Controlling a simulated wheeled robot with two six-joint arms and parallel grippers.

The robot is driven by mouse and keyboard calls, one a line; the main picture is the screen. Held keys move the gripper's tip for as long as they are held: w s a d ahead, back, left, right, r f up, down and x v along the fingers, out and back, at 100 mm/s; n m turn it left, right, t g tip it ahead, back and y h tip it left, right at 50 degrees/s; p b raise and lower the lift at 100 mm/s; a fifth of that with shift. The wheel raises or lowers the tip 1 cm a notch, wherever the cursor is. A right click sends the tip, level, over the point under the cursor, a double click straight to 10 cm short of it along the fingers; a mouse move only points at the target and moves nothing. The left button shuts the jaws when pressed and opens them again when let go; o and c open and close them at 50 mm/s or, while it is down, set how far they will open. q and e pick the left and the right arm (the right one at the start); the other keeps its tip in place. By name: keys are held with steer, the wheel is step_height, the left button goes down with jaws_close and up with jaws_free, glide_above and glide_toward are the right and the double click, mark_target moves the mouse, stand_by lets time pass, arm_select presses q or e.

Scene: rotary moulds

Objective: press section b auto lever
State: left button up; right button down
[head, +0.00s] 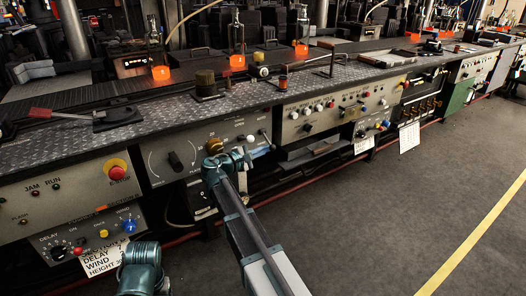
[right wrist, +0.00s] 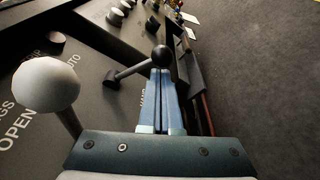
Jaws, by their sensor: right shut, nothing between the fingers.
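A lever with a black ball knob (right wrist: 163,56) and a thin metal shaft stands out from the grey control panel (head: 190,150). The word AUTO is printed beside it; in the head view the lever (head: 263,133) is small. My right gripper (right wrist: 161,74) is shut and empty, its blue fingertips at the black knob. I cannot tell whether they touch it. In the head view my right gripper (head: 265,152) is in front of the panel's right end. A white ball knob (right wrist: 46,84) stands left of the fingers. My left gripper is not in view.
A red emergency button (head: 117,167) and a dark rotary knob (head: 175,161) are to the left on the machine front. Another panel with several buttons (head: 330,104) is to the right. Glowing orange bottles (head: 237,62) stand on the machine behind. The grey floor (head: 420,210) is clear.

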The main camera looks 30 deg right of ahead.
steer(key=n+p, duration=0.1)
steer(key=s+r+n+g+p, duration=0.1)
steer(key=shift+r+n, duration=0.25)
steer(key=shift+n, duration=0.05)
stand_by(0.3)
